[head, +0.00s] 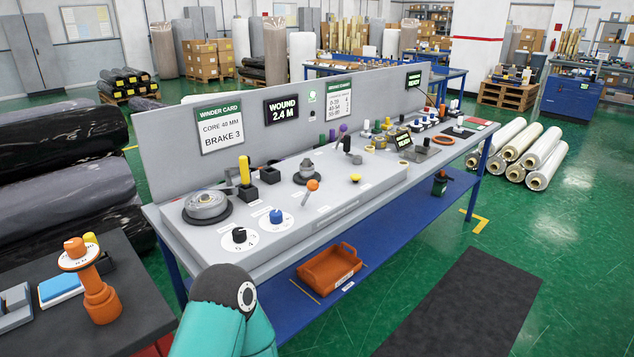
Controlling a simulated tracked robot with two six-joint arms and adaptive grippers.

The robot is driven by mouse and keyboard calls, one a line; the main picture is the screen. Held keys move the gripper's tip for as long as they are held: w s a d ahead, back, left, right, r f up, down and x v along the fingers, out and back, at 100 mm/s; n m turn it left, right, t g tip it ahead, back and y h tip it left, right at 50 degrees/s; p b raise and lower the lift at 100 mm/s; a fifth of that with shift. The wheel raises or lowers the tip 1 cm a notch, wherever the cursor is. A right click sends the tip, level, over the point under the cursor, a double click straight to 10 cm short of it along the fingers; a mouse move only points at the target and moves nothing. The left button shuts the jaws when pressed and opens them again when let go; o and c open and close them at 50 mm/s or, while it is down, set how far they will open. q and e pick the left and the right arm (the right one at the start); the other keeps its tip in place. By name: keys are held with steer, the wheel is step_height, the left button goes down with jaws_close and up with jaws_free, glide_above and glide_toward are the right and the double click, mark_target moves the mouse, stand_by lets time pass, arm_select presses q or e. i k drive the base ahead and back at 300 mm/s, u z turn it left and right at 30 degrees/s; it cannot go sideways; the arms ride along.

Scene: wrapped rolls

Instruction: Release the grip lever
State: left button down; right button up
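The grey console (345,205) carries several levers and knobs, and I cannot read which label marks the grip lever. A lever with an orange ball knob (312,185) leans up near the console's front middle. A lever with a yellow handle (244,170) stands upright in a black block at the left. A purple-topped lever (343,129) and a dark-handled lever (347,145) stand farther along. No gripper shows; only a teal and black arm part of mine is at the bottom edge.
A black knob (239,235) and a blue knob (276,216) sit on white dials. A round metal device (206,205) is at the left. An orange tray (329,268) lies on the blue lower shelf. A dark table (90,320) with an orange pedestal (100,298) stands at left.

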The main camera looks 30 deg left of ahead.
mark_target(312, 185)
steer(key=u, duration=0.05)
steer(key=i, duration=1.1)
steer(key=u, duration=0.1)
